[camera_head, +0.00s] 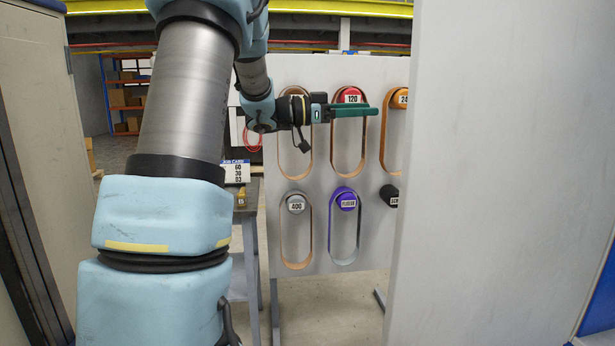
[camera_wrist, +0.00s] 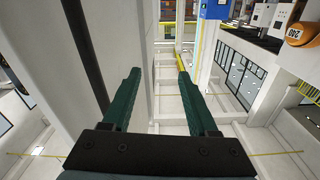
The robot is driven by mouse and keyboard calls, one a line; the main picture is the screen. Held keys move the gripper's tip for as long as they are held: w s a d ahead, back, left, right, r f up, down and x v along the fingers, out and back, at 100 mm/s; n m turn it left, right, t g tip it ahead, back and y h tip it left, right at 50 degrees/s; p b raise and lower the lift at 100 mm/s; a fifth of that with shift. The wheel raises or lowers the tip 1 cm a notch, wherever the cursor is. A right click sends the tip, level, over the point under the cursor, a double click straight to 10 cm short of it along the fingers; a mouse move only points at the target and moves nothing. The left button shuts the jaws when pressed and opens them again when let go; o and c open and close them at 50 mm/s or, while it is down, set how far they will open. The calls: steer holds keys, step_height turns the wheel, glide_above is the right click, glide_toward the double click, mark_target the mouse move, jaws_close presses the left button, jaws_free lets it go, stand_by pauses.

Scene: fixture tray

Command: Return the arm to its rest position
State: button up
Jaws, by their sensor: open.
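My gripper (camera_head: 357,111) shows in the head view at the end of my arm, pointing right in front of a pale upright panel (camera_head: 300,72). It is just below the red knob marked 120 (camera_head: 349,95); I cannot tell whether it touches the panel. In the wrist view my gripper (camera_wrist: 157,78) has its two green fingers spread apart with nothing between them. My arm reaches up the left of the head view and bends down to the gripper.
The panel has several slots with labelled knobs, including a grey one (camera_head: 296,205) and a purple one (camera_head: 346,201). A large pale wall or door (camera_head: 490,170) fills the right. A grey cabinet (camera_head: 45,130) stands left. A job card (camera_head: 236,172) sits near the panel.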

steer(key=w+a+f+n+t+y, duration=0.6)
steer(key=w+a+n+t+y, duration=0.15)
steer(key=t, duration=0.35)
steer(key=a+f+n+y, duration=0.5)
steer(key=a+f+y, duration=0.1)
steer(key=a+f, duration=0.1)
steer(key=s+a+f+n+g+y, duration=0.4)
steer(key=s+a+f, duration=0.4)
steer(key=s+f, duration=0.4)
steer(key=s+f+g, duration=0.4)
steer(key=s+g, duration=0.2)
steer(key=s, duration=0.9)
steer(key=shift+s+a+n+g+y, duration=0.2)
steer(key=shift+s+n+g+y, duration=0.05)
steer(key=shift+n+g+y, duration=0.1)
